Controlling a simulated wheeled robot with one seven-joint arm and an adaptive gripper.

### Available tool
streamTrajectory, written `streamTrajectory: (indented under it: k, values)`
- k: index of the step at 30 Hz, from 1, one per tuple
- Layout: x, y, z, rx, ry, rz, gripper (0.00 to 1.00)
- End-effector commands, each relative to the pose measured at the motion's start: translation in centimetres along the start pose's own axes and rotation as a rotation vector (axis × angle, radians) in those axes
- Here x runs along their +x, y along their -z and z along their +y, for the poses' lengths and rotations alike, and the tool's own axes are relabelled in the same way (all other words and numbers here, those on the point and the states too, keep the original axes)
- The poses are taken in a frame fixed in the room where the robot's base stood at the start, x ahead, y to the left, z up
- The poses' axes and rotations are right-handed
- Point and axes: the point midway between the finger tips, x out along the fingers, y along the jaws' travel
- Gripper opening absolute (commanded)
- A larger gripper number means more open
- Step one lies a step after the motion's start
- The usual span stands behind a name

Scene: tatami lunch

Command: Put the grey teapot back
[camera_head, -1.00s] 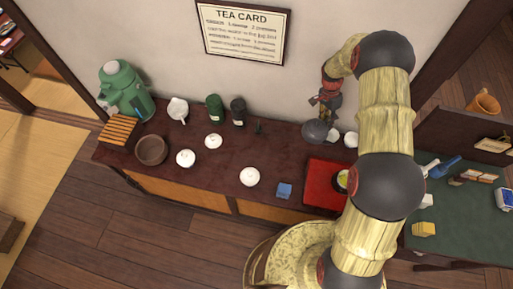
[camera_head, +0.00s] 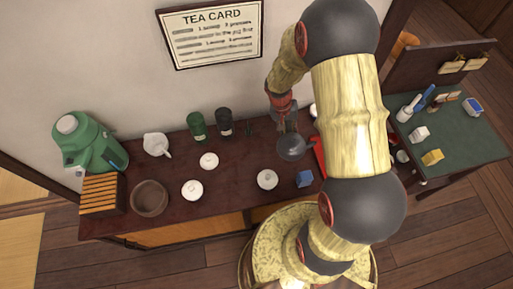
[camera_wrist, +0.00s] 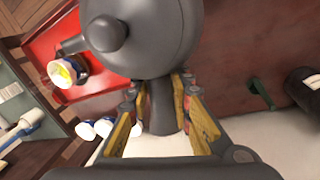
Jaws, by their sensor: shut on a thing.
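The grey teapot (camera_head: 291,147) hangs from my gripper (camera_head: 287,122) over the back right of the dark red counter (camera_head: 240,165). In the wrist view the teapot (camera_wrist: 140,40) fills the top middle, its round lid knob towards the camera and its spout pointing left. My gripper (camera_wrist: 160,118) is shut on its grey handle, with a yellow-lined finger on each side. The height of the teapot above the counter is hard to judge.
A red tray (camera_wrist: 40,45) with a filled cup (camera_wrist: 67,72) lies beside the teapot, mostly behind my arm in the head view.

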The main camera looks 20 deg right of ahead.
Motion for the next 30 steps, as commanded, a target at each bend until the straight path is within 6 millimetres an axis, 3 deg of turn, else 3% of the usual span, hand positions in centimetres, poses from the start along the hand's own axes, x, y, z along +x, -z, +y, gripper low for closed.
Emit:
streamTrajectory:
  k: [14, 26, 30]
  values:
    - [0.5, 0.1, -0.4, -0.143, -0.002, 0.044, 0.0]
    - [2.9, 5.0, -7.5, -0.144, -0.003, 0.045, 0.0]
    - [4.8, 6.2, -9.7, -0.144, -0.003, 0.043, 0.0]
